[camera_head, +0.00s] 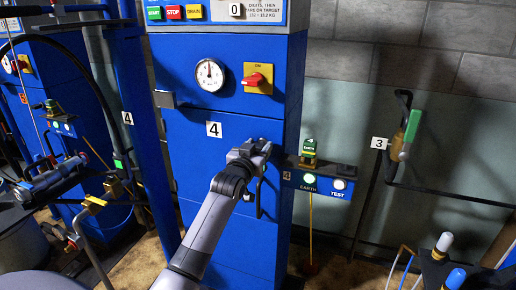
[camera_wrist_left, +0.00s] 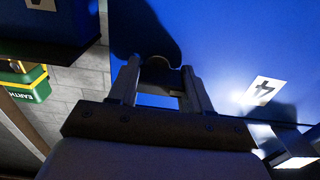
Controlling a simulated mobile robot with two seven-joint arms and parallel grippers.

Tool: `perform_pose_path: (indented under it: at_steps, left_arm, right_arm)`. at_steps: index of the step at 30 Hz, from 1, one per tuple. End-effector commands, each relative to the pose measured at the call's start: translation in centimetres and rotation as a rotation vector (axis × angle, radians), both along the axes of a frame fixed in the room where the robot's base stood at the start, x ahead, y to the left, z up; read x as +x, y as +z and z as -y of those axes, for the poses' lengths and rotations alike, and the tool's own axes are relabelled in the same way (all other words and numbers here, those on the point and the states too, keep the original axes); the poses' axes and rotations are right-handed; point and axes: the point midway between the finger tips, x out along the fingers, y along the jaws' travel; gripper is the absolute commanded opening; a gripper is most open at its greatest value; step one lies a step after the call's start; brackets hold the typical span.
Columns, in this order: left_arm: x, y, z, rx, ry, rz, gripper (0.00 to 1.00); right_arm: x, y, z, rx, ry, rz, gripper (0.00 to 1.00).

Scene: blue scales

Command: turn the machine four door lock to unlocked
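Machine four is a blue cabinet (camera_head: 175,150) with a white "4" label (camera_head: 214,129), also seen in the left wrist view (camera_wrist_left: 262,91). My left gripper (camera_head: 252,150) is at the cabinet's front, right of the label. In the left wrist view my left gripper (camera_wrist_left: 162,85) has its fingers apart, on either side of a dark part (camera_wrist_left: 160,65) against the blue panel. I cannot tell whether they press on it. The door lock and its setting cannot be made out; the gripper covers that spot. My right gripper is not in view.
A black door handle (camera_head: 259,198) hangs just below the gripper. A red switch on a yellow plate (camera_head: 257,85) and a round gauge (camera_head: 210,75) sit above. An EARTH/TEST box (camera_head: 320,180) juts out at the right.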

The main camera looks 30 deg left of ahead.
Motion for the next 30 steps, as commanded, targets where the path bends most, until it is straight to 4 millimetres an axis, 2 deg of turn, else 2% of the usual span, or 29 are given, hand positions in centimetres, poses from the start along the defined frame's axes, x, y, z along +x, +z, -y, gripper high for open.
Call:
perform_pose_path:
  at_steps: [13,30]
  left_arm:
    - [0.0,0.1,0.0,0.104,-0.001,-0.029,0.18]
    - [0.0,0.2,0.0,0.598,-0.002,-0.147,0.18]
  right_arm:
    - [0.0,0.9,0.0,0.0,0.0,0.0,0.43]
    - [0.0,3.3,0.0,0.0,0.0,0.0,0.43]
